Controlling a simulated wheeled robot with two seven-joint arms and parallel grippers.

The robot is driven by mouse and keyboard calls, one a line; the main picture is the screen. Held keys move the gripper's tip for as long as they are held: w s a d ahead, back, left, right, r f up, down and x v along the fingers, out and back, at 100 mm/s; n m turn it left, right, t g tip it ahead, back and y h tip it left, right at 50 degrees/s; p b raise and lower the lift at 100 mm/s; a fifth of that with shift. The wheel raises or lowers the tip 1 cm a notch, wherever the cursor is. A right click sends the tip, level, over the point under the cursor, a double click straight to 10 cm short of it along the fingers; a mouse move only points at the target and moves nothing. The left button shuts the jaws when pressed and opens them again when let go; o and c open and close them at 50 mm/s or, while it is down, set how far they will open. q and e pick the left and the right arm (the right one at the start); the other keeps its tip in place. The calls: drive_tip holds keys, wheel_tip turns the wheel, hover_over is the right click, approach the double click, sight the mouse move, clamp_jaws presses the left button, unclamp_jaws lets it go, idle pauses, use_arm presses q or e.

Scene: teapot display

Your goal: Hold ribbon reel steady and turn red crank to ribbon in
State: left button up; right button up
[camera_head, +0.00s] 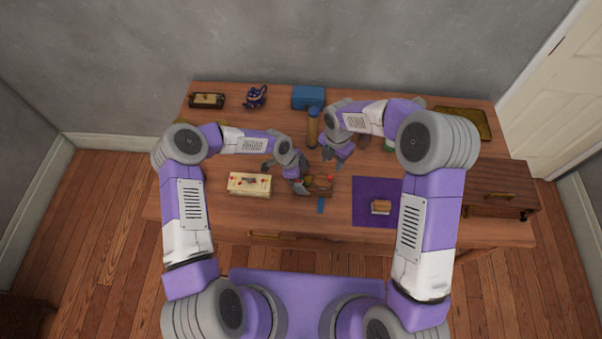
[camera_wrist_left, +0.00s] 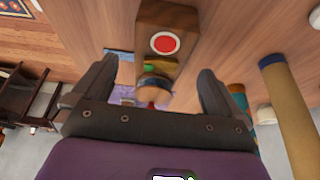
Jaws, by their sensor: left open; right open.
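The ribbon reel (camera_head: 320,186) is a small brown wooden block on the table's middle, with a blue ribbon strip (camera_head: 321,205) in front of it. In the left wrist view its wooden body (camera_wrist_left: 165,18) carries a red disc (camera_wrist_left: 163,43), with green, yellow and blue bands below. A small red part (camera_wrist_left: 152,104) shows at its near end; I cannot tell if it is the crank. My left gripper (camera_head: 298,180) is open at the reel's left, its fingers either side of the reel's near end in the wrist view. My right gripper (camera_head: 332,160) is open just behind the reel.
A cream box with red dots (camera_head: 249,190) lies left of the reel. A purple mat (camera_head: 366,192) with a small wooden piece (camera_head: 381,207) lies right. A wooden chest (camera_head: 500,188) is at far right.

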use_arm(q)
drive_tip(key=shift+x, duration=2.8)
drive_tip(key=shift+c, duration=0.5)
drive_tip(key=c, duration=1.2)
drive_tip(key=shift+a, duration=0.1)
use_arm(e)
drive_tip(key=m+y, duration=0.4)
drive_tip(key=m, duration=0.7)
approach(331, 176)
drive_tip(key=x, duration=0.9)
drive_tip(key=shift+f, duration=0.15)
